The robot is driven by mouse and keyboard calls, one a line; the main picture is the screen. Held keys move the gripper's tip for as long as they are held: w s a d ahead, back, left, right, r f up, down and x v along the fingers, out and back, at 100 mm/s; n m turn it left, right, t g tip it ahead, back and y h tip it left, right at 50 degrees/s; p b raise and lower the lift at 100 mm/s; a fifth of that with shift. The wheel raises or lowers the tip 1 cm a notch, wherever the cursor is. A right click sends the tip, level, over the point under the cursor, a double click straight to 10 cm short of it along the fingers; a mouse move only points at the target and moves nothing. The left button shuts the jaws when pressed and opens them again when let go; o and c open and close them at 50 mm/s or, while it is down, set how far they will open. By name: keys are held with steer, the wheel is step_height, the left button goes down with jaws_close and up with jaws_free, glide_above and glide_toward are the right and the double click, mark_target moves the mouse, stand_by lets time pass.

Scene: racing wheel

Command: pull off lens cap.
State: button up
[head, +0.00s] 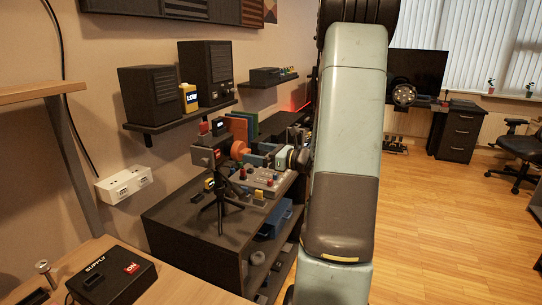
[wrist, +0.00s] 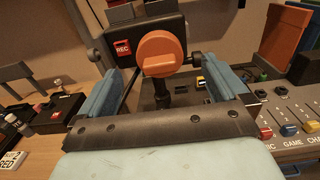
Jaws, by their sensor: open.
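The orange round lens cap (wrist: 161,54) sits on the front of a dark camera (wrist: 112,44) with a red REC label in the wrist view. In the head view the cap (head: 239,150) faces right on the camera (head: 203,157), which stands on a black tripod (head: 221,207). My gripper (wrist: 163,75) is open and empty, its two blue fingers apart to the left and right of the cap in the picture. A gap to the cap shows on both sides. In the head view my gripper (head: 258,154) is just right of the cap; my arm hides part of the surroundings.
The tripod stands on a dark cabinet (head: 170,226) beside a grey mixer panel (wrist: 292,122) with coloured faders. A shelf with speakers (head: 207,73) hangs above. A wooden desk (head: 190,285) is at the front left.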

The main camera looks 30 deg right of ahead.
mark_target(248, 152)
steer(key=x, duration=0.8)
steer(key=shift+w+a, duration=0.1)
steer(key=shift+c, duration=0.2)
steer(key=c, duration=1)
steer(key=shift+v, duration=2.55)
